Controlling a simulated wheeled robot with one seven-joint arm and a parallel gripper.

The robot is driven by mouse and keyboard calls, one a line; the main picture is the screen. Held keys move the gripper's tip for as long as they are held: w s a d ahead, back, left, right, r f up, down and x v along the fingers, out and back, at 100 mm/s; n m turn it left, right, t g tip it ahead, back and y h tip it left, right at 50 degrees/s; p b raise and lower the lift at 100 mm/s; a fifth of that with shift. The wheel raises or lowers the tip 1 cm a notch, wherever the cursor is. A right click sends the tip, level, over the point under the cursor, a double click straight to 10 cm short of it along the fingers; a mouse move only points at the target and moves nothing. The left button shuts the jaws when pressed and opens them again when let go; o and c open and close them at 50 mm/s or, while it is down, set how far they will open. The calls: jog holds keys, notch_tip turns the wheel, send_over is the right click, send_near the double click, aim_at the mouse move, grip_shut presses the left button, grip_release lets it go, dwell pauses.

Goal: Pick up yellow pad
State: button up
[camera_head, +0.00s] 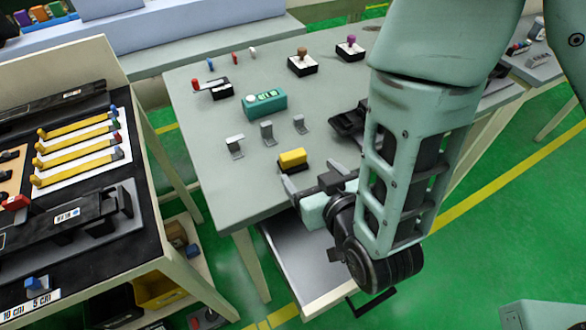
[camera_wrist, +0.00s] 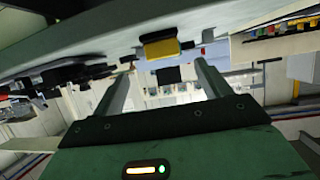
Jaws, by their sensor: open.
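The yellow pad (camera_head: 292,157) sits on a dark base on the grey-green table (camera_head: 215,165), near its front edge. My gripper (camera_head: 307,184) is just in front of the pad in the head view, apart from it, with its fingers spread and nothing between them. In the wrist view the yellow pad (camera_wrist: 161,47) shows above and between the fingers of my open gripper (camera_wrist: 162,68). My arm hides part of the table's right side.
Several grey metal clips (camera_head: 266,132) stand behind the pad, with a teal device (camera_head: 265,102) farther back. A black fixture (camera_head: 349,122) lies right of the pad. An open drawer (camera_head: 300,265) juts out below the table's front. A side bench (camera_head: 150,205) stands at left.

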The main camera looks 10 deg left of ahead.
aim_at(295, 160)
jog(key=b, duration=0.2)
jog(key=w+f+b, duration=0.1)
jog(key=b, duration=0.2)
jog(key=shift+a, duration=0.3)
jog(key=b, duration=0.3)
jog(key=shift+w+f, duration=0.1)
jog(key=shift+w+a, duration=0.2)
jog(key=shift+w, duration=0.05)
jog(key=shift+a+p+x, duration=0.25)
jog(key=shift+p+x, duration=0.4)
jog(key=shift+x, duration=2.8)
jog(key=shift+s, duration=0.1)
jog(key=c, duration=1.1)
